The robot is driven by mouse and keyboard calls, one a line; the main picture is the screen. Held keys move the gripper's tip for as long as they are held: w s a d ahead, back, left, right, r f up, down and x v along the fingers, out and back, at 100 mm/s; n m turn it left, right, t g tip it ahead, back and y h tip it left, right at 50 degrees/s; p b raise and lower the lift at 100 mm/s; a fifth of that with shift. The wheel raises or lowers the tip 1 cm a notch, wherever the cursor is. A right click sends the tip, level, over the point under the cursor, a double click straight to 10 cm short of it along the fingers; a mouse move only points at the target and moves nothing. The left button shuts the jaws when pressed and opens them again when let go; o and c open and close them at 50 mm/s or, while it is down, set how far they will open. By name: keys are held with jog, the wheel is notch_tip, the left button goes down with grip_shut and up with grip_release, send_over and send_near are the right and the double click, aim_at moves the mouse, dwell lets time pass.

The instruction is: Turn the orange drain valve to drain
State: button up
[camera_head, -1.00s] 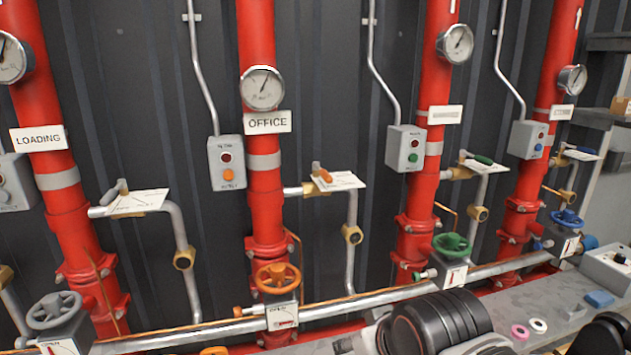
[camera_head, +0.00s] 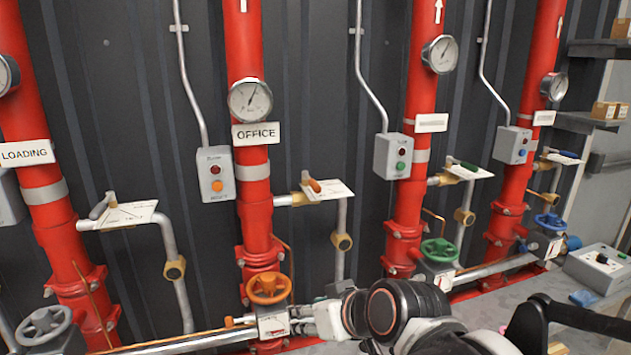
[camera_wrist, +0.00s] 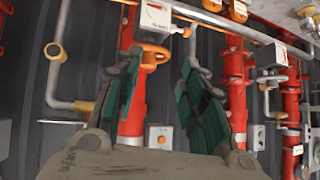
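The drain valve with an orange lever (camera_head: 314,186) sits beside the red OFFICE pipe (camera_head: 254,190), on a side line with a white position plate (camera_head: 328,190). Its lever is tilted, pointing up and left. Below and left of it is an orange handwheel (camera_head: 268,287), which also shows in the wrist view (camera_wrist: 152,55). My gripper (camera_head: 298,320) is low, just right of the handwheel's box and well below the lever. In the wrist view my gripper (camera_wrist: 160,85) has its fingers apart with nothing held between them. I cannot make out the lever in that view.
A grey button box (camera_head: 217,174) hangs left of the OFFICE pipe. A silver pipe (camera_head: 185,343) runs along the bottom. The drain elbow pipe (camera_head: 341,240) comes down right of the lever. A green handwheel (camera_head: 440,251) stands to the right. The space around the lever's front looks clear.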

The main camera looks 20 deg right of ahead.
jog(key=w+r+t+y+p, duration=0.1)
jog(key=w+r+t+p, duration=0.25)
jog(key=w+r, duration=0.35)
jog(key=m+t+h+p, duration=0.4)
jog(key=t, duration=0.1)
send_near(319, 192)
jog(key=w+b, duration=0.2)
jog(key=w, duration=1)
jog(key=shift+w+d+f, duration=0.1)
jog(key=shift+w, duration=0.2)
grip_shut()
